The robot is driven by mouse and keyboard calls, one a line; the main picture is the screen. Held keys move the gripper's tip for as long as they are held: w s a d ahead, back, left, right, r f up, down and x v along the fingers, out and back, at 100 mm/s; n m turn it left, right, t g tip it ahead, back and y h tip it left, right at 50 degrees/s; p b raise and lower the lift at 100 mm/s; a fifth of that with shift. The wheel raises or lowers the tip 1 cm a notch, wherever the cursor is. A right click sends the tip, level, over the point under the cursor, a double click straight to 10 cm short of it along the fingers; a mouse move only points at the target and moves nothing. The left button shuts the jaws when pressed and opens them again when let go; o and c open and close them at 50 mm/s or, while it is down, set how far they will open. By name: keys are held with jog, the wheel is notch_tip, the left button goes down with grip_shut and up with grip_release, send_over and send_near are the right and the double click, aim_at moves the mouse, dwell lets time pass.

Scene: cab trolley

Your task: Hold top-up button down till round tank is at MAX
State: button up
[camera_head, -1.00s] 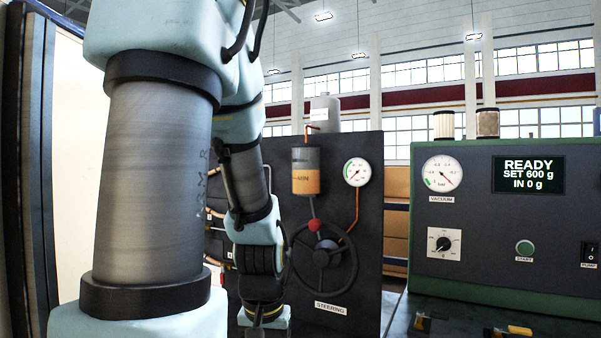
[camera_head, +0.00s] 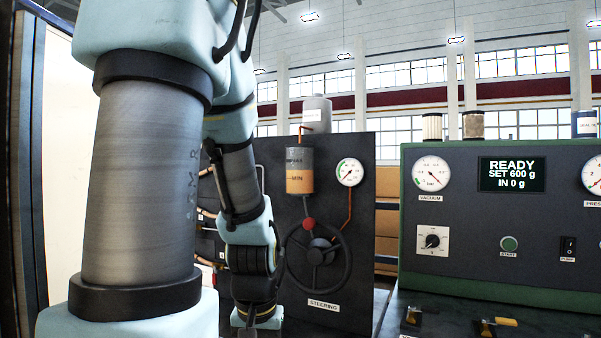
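The round tank (camera_head: 300,171) is on the dark steering panel in the head view. Its lower part is orange and its upper part grey. The boundary lies a little above the MIN mark, well below the top. A faint, unreadable mark shows higher up. I see no button that I can identify as the top-up button; my arm covers the panel's left part. My gripper's fingers are out of sight; only the wrist end of my arm shows, low in front of the panel's left side.
A black steering wheel (camera_head: 319,257) with a red knob (camera_head: 309,224) sticks out below the tank. A gauge (camera_head: 349,172) is right of the tank. A grey container (camera_head: 317,113) stands above. A green console (camera_head: 500,215) reading READY stands at the right.

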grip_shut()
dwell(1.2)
